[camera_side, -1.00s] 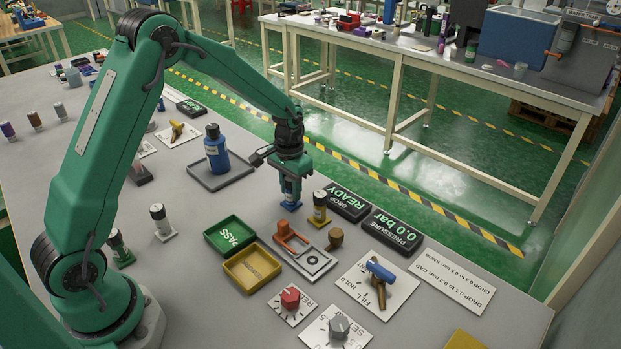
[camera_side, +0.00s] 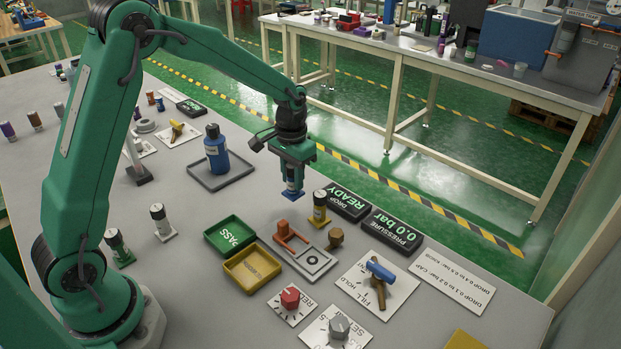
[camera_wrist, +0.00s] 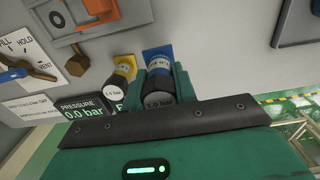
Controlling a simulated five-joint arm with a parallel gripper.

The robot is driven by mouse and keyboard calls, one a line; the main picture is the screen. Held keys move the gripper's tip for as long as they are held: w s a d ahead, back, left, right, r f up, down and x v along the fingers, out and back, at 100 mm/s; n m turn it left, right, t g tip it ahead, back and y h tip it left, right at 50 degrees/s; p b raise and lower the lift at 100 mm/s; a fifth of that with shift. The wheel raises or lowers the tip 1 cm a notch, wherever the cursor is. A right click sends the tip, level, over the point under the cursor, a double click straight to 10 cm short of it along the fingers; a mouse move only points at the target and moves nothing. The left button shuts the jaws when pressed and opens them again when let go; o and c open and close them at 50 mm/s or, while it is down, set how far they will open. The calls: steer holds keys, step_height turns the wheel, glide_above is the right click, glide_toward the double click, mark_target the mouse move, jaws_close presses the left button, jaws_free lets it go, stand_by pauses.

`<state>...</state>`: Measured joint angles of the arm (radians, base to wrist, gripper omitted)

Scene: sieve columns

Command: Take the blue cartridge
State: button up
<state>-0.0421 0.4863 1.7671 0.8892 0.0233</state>
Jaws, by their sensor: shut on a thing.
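The blue cartridge (camera_side: 292,187) has a blue square base, a pale label band and a dark cap. My gripper (camera_side: 292,172) is shut on its upper part and holds it upright above the table. In the wrist view the cartridge (camera_wrist: 159,72) sits between the jaws (camera_wrist: 160,88), its blue base pointing away and a "bar" marking on its dark cap. In the side view the jaws hide most of its body.
A yellow-based cartridge (camera_side: 320,207) stands close on the right, also in the wrist view (camera_wrist: 120,78). Nearby are the READY display (camera_side: 345,201), a pressure display (camera_side: 392,236), a green PASS tray (camera_side: 230,235), a yellow tray (camera_side: 252,269) and a blue bottle (camera_side: 216,152).

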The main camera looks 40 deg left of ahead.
steer(key=s+d+r, duration=0.4)
steer(key=d+r, duration=0.1)
steer(key=d, duration=0.3)
steer(key=shift+d+r, duration=0.25)
steer(key=shift+r, duration=0.1)
